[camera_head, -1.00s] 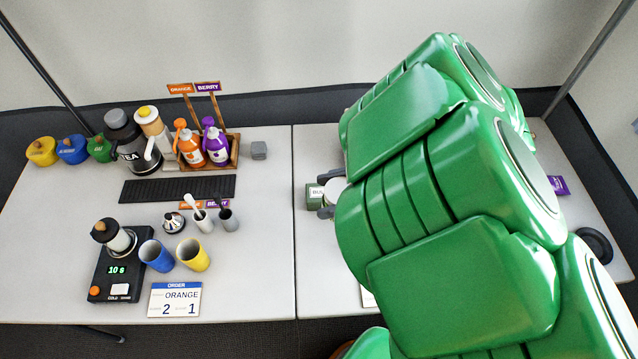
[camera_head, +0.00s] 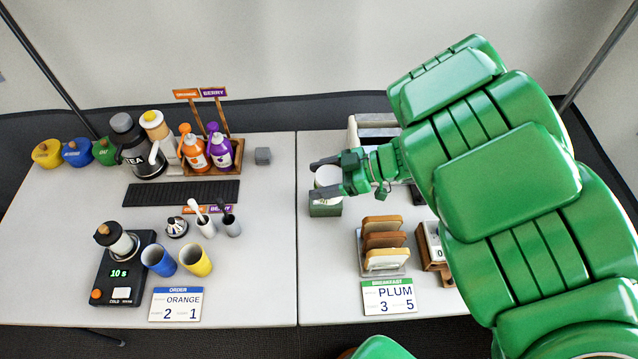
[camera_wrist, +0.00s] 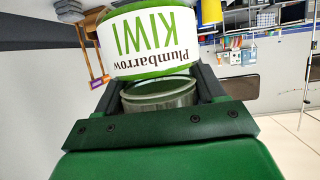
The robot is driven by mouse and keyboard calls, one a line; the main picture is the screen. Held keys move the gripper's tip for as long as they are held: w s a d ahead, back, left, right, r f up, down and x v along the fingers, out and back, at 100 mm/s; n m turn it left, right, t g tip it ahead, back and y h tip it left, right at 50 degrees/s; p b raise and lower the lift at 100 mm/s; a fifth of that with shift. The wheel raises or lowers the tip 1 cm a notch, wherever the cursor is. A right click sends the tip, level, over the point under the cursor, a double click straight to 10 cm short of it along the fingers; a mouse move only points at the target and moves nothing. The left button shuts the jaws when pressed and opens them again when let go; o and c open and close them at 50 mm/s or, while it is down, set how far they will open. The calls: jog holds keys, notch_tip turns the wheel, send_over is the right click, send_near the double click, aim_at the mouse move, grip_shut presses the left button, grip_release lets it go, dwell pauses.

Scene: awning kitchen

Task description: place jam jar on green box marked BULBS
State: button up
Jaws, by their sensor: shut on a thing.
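My gripper (camera_head: 322,178) is shut on the jam jar (camera_head: 329,175), one finger on each side of it. The jar's pale round top shows between the fingers. In the wrist view the jar (camera_wrist: 150,42) has a white and green label reading "Plumbarrow KIWI", upside down in the picture. The green box (camera_head: 325,209) is on the right table, directly below the jar in the head view. The jar and fingers hide much of the box and its marking. I cannot tell whether the jar touches the box.
A toast rack (camera_head: 384,268) with bread slices and a breakfast card (camera_head: 389,297) are in front of the box. Bare table lies left of the box.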

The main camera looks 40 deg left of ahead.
jog(key=shift+w+a+f, duration=0.4)
jog(key=shift+a+f, duration=0.15)
jog(key=shift+f, duration=0.25)
jog(key=shift+w+a+f, duration=0.35)
jog(key=shift+a+f, duration=0.2)
jog(key=shift+f, duration=1.8)
jog(key=shift+f, duration=0.1)
jog(key=o, duration=1.3)
jog(key=shift+c, duration=0.2)
jog(key=shift+w+d+r, duration=0.2)
jog(key=shift+w+r, duration=0.05)
jog(key=shift+w, duration=0.05)
jog(key=v, duration=1.1)
jog(key=shift+d, duration=0.15)
